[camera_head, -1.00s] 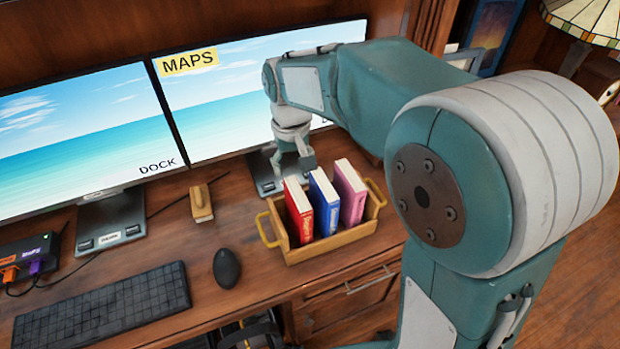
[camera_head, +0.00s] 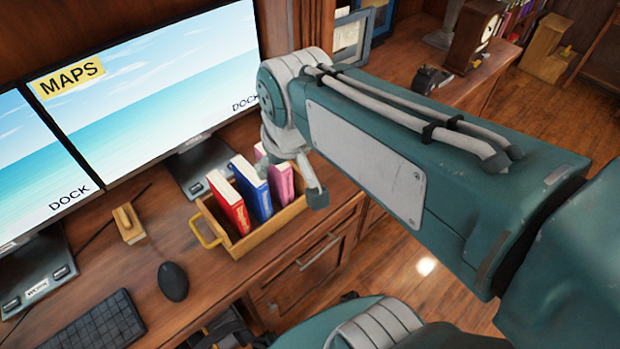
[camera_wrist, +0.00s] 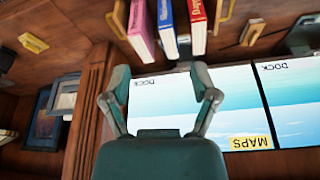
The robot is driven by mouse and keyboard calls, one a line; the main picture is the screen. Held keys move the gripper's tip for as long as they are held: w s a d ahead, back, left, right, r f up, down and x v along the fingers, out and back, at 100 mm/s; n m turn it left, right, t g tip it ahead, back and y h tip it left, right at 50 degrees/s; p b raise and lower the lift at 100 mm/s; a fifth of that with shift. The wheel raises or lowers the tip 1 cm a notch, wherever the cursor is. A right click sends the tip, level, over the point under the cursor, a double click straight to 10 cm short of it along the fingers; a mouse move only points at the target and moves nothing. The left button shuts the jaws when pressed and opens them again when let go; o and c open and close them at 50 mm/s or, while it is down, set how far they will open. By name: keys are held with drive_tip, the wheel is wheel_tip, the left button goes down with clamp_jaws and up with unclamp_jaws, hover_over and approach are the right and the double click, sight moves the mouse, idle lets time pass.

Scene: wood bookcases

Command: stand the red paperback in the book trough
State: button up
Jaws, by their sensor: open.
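The red paperback (camera_head: 229,203) stands on end in the wooden book trough (camera_head: 270,236), at its left side. A blue book (camera_head: 252,190) and a pink book (camera_head: 284,182) stand to its right in the same trough. My gripper (camera_head: 297,172) is at the trough's right end, by the pink book, which it partly hides. In the wrist view my gripper (camera_wrist: 160,70) is open with nothing between its fingers. The pink (camera_wrist: 141,28), blue (camera_wrist: 168,25) and red (camera_wrist: 197,22) books show beyond the fingertips there.
Two monitors (camera_head: 150,85) stand behind the trough. A second desk with a clock (camera_head: 475,35) stands at the far right.

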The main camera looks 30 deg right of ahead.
drive_tip(key=s+d+m+t, duration=0.1)
drive_tip(key=s+d, duration=0.1)
drive_tip(key=s, duration=0.4)
drive_tip(key=shift+d+f+t, duration=0.3)
drive_tip(key=shift+f, duration=0.05)
drive_tip(key=shift+c, duration=1.4)
drive_tip(key=shift+s, duration=0.1)
